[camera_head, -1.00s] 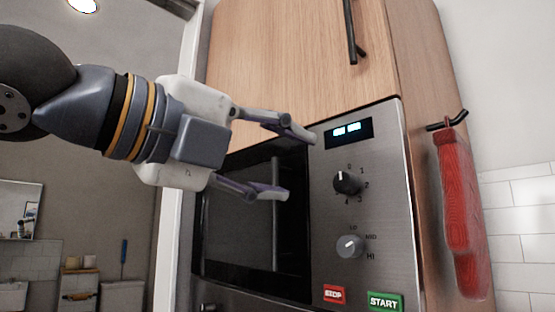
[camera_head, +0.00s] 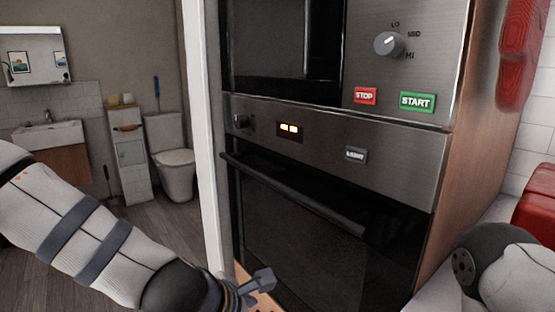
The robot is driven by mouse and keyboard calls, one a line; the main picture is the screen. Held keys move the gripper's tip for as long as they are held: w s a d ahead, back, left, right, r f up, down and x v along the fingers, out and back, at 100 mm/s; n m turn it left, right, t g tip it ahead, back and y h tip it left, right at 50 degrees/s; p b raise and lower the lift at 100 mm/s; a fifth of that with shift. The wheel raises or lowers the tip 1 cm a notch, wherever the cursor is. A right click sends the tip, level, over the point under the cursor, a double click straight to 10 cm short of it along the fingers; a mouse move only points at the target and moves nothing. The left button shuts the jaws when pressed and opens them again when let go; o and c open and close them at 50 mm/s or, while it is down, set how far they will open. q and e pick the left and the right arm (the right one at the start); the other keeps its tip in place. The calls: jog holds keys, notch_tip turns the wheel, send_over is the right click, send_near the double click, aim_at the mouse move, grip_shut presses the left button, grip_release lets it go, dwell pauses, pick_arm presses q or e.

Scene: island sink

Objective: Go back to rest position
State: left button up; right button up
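My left arm comes in from the left and slants down to the bottom edge. Only a small grey part of my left gripper (camera_head: 258,283) shows there, low in front of the oven; its fingers are cut off or hidden, so open or shut cannot be told. Part of my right arm (camera_head: 500,265) shows at the lower right; its gripper is out of the picture.
The oven (camera_head: 330,225) with a long handle is closed, below the microwave (camera_head: 285,45) with its stop and start buttons. A red cloth (camera_head: 520,50) hangs at the right. A toilet (camera_head: 173,160) and sink (camera_head: 50,135) stand at the back left.

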pick_arm(q)
jog(key=s+a+f+m+g+y, duration=0.1)
jog(key=s+a+f+m, duration=0.3)
jog(key=f, duration=0.3)
jog(key=s+a+f+m+g+y, duration=0.1)
jog(key=s+a+f+m+g, duration=0.1)
jog(key=s+a+f+m, duration=0.3)
jog(key=s+a+f+m+g, duration=0.1)
jog(key=s+a+f+m, duration=0.2)
jog(key=s, duration=0.4)
jog(key=s+a+f+m+g+y, duration=0.1)
jog(key=s+a+f+m+g, duration=0.1)
jog(key=s+m, duration=0.3)
jog(key=s+a+f+m+g+y, duration=0.1)
jog(key=s+a+f+m, duration=0.3)
jog(key=s, duration=0.7)
jog(key=shift+s+a+m, duration=0.15)
jog(key=shift+a+m, duration=0.05)
jog(key=shift+m, duration=0.3)
